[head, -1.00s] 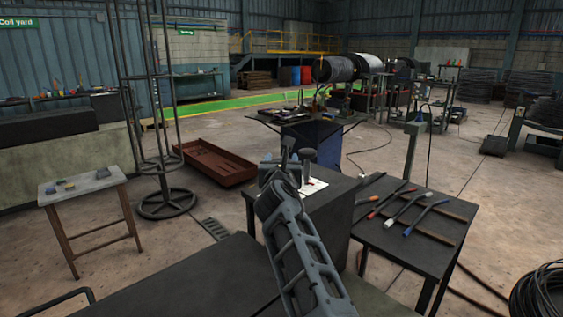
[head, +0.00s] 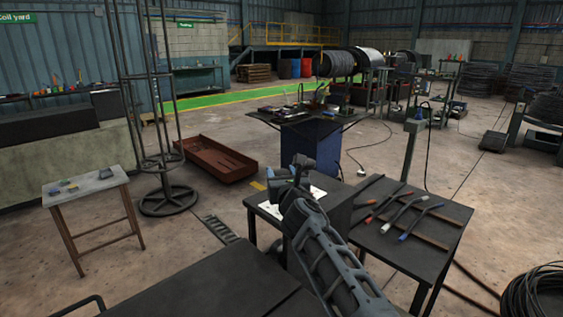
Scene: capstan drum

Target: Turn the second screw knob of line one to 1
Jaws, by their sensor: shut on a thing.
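My gripper (head: 300,168) is at the end of my grey arm, over the dark bench (head: 335,208) in the middle of the head view. It is seen from behind and its fingertips are small and dark. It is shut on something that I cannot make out. A white sheet (head: 270,210) lies on the bench below and beside it. A small blue part shows at the left of the wrist. I cannot pick out any screw knob, line marking or number; if they are near the gripper, my arm and wrist hide them or they are too small to read.
A dark table (head: 440,225) with several bars and coloured-handled tools stands close on the right. A wooden-legged table (head: 85,186) and a round-based rack (head: 167,203) stand left. A red-brown tray (head: 215,162) lies on the floor. A cable coil (head: 540,295) is lower right.

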